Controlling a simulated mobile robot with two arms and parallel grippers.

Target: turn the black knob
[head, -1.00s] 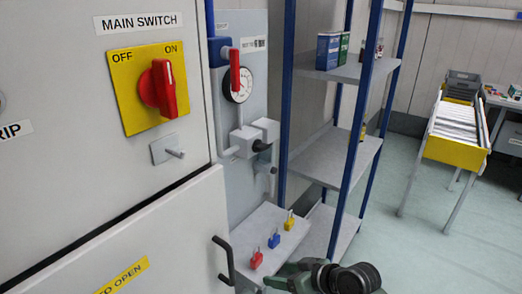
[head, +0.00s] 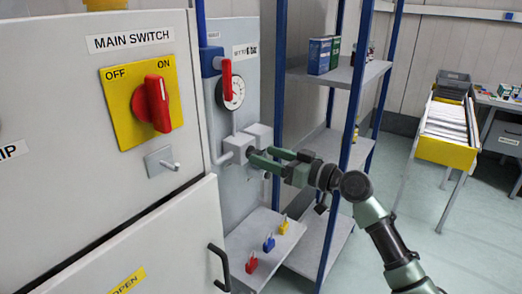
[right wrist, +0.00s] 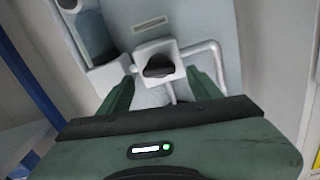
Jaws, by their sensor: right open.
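The black knob (right wrist: 159,66) sits on a pale grey valve block (right wrist: 142,52) on the wall panel. In the right wrist view it lies between the fingers, near the level of their tips. My right gripper (right wrist: 160,78) is open, with one green finger on each side of the knob and a gap showing on both sides. In the head view my right gripper (head: 262,156) reaches in from the right to the valve block (head: 240,148), and its fingers largely hide the knob. My left gripper is not in view.
A cabinet with a red main switch (head: 152,103) stands left. A shelf rack with blue posts (head: 357,85) is close behind my right arm. Several small padlocks (head: 269,243) sit on a ledge below.

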